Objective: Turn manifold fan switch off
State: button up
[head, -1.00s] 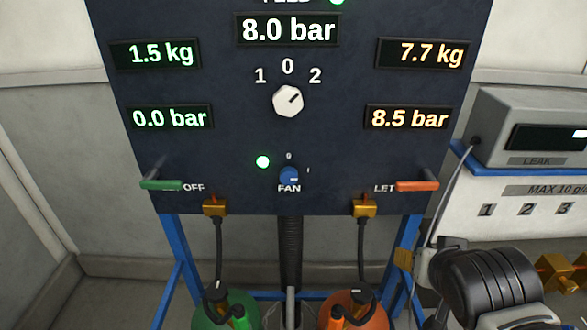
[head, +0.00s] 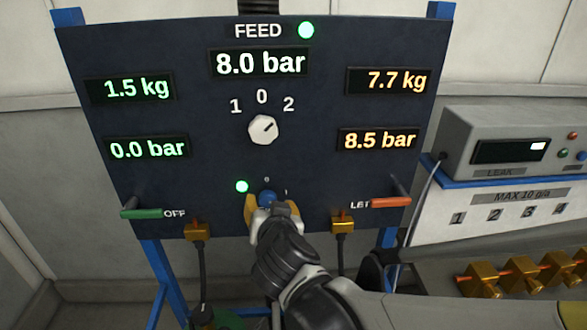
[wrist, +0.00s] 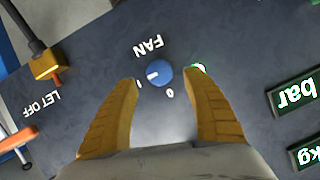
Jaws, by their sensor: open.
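The blue fan switch (head: 267,198) is a small round knob low on the dark panel (head: 330,200). It also shows in the wrist view (wrist: 159,73), with a white pointer mark turned toward the "I" side rather than the "0". The green fan lamp (head: 242,186) beside it is lit. My gripper (head: 271,203) is in front of the knob. In the wrist view my gripper (wrist: 163,85) is open, its two yellow fingers spread to either side of the knob, which is just beyond the tips. I cannot tell that they touch it.
A white selector knob (head: 263,130) sits above, pointing toward 2. A green-handled valve (head: 142,213) is at left and a red-handled one (head: 391,202) at right. Brass hose fittings (head: 197,231) line the lower edge. A leak tester (head: 510,145) stands at right.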

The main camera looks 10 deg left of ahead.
aim_at(268, 200)
jog(key=b+x, duration=0.1)
jog(key=x, duration=0.4)
jog(key=shift+c, duration=0.4)
jog(key=shift+s, duration=0.1)
jog(key=c, duration=1.1)
